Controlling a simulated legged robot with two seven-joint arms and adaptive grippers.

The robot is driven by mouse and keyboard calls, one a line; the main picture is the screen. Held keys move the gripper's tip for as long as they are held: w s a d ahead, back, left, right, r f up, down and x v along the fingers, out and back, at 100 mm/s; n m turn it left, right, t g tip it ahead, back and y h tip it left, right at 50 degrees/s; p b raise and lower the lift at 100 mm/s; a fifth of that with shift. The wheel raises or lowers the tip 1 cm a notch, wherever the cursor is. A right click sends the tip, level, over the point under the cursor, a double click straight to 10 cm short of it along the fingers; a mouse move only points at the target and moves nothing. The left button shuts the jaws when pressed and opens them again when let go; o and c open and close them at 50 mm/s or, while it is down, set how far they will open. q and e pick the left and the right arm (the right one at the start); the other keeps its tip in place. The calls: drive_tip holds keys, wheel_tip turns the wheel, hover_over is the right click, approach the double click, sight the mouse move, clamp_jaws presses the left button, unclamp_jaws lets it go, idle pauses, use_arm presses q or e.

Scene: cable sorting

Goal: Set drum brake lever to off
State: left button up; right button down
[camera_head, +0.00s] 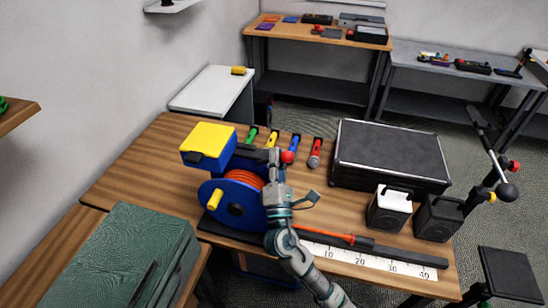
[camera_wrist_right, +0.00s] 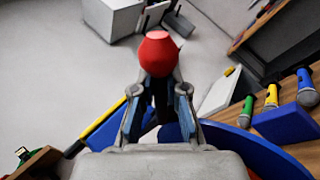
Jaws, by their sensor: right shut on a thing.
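The blue cable drum (camera_head: 232,206) with orange cable stands on the wooden table, a yellow crank handle (camera_head: 214,199) on its face. The brake lever has a red knob (camera_head: 288,157), which also shows in the right wrist view (camera_wrist_right: 158,53). My right gripper (camera_head: 276,160) reaches up over the drum's right side to the lever. In the right wrist view its fingers (camera_wrist_right: 158,92) are shut on the lever just below the knob. Part of the lever and its pivot are hidden by the gripper. My left gripper is not in view.
A blue box with a yellow top (camera_head: 207,139) stands behind the drum. Several coloured microphones, one red (camera_head: 315,152), lie behind. A black case (camera_head: 390,155), two small speakers (camera_head: 389,210) and a ruler strip (camera_head: 365,261) are on the right. A green case (camera_head: 120,262) stands front left.

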drive_tip(key=shift+f, duration=0.25)
drive_tip(key=c, duration=1.4)
unclamp_jaws()
drive_tip(key=shift+d, duration=0.1)
drive_tip(key=o, duration=0.3)
drive_tip(key=shift+s+d+r, duration=0.1)
drive_tip(key=shift+d+r, duration=0.1)
drive_tip(key=shift+d, duration=0.1)
drive_tip(key=v, duration=1.2)
